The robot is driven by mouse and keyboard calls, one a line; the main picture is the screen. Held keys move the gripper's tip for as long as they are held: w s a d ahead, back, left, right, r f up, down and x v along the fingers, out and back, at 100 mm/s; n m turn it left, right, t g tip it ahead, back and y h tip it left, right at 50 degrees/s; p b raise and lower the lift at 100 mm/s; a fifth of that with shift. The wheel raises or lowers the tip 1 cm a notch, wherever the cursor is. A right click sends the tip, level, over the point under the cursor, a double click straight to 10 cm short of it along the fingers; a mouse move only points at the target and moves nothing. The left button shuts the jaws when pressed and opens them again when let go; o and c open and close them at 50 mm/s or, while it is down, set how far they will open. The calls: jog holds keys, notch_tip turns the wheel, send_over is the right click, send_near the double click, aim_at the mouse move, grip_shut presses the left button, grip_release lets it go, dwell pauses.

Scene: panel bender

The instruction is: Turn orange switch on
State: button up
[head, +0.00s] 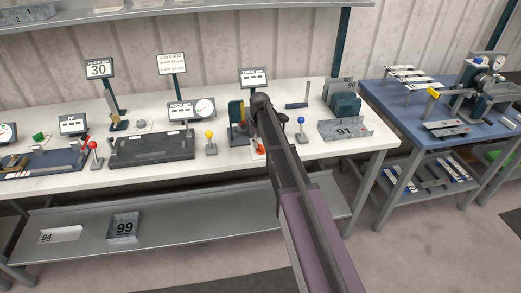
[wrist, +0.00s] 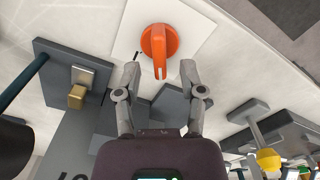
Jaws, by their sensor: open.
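The orange switch (wrist: 158,45) is a round knob with a raised grip bar, set on a white plate (wrist: 190,22) in the wrist view. Its bar points down the picture toward my gripper. In the head view a small part of the orange switch (head: 260,149) shows beside my arm. My gripper (wrist: 159,76) is open and empty, with one finger on each side below the knob. The fingertips appear apart from the knob. In the head view my arm hides most of the gripper.
A yellow-knobbed lever (head: 210,135) stands left of the switch and a blue-knobbed lever (head: 301,121) right of it. A grey block with a brass piece (wrist: 78,95) is near the left finger.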

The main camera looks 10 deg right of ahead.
jog(key=shift+f+b, duration=0.75)
jog(key=shift+f, duration=0.25)
grip_shut()
